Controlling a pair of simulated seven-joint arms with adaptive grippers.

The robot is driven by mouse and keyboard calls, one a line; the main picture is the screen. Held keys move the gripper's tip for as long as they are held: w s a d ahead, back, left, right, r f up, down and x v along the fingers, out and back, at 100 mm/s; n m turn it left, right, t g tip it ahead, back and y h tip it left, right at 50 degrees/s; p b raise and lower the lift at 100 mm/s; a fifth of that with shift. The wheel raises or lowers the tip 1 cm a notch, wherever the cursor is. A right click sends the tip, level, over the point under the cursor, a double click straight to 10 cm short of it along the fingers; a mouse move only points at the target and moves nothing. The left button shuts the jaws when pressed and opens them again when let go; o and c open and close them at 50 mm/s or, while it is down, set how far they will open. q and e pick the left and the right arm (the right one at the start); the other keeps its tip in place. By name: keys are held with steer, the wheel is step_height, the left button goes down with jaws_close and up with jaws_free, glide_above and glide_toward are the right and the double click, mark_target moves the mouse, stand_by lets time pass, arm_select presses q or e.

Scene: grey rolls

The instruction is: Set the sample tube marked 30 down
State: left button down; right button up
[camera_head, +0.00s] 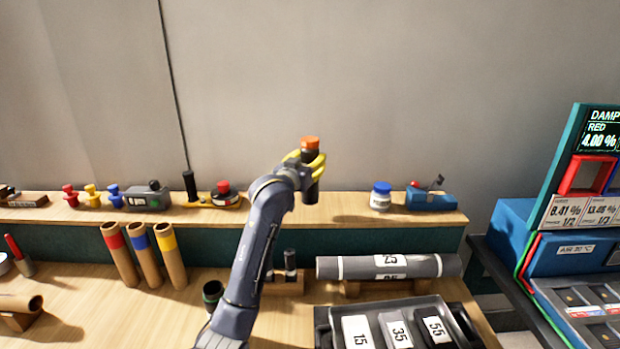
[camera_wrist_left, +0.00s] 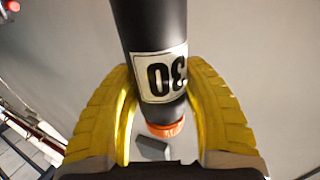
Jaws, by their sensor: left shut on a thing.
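The sample tube marked 30 (camera_head: 312,188) is a black cylinder with an orange cap, upright in the head view. My left gripper (camera_head: 311,168) is shut on it, yellow fingers on either side, and holds it in front of the grey wall, above the back shelf in the picture. In the left wrist view the tube (camera_wrist_left: 152,32) shows a white label reading 30, upside down, with the orange cap toward the bottom. The yellow fingers (camera_wrist_left: 160,110) flank it. My right gripper is not in view.
A wooden shelf (camera_head: 330,209) carries a white jar with a blue lid (camera_head: 381,196) and a blue device (camera_head: 431,199). Below are a grey roll marked 25 (camera_head: 430,266), a tray (camera_head: 322,325) of labelled pieces, a small wooden block (camera_head: 290,283) holding a dark tube, and several cardboard tubes (camera_head: 145,255).

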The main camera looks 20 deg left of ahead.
arm_select(q)
steer(key=shift+f, duration=2.85)
steer(key=c, duration=0.7)
jaws_free()
steer(key=shift+o, duration=0.2)
steer(key=s+a, duration=0.1)
steer(key=s, duration=1.1)
steer(key=shift+a, duration=0.15)
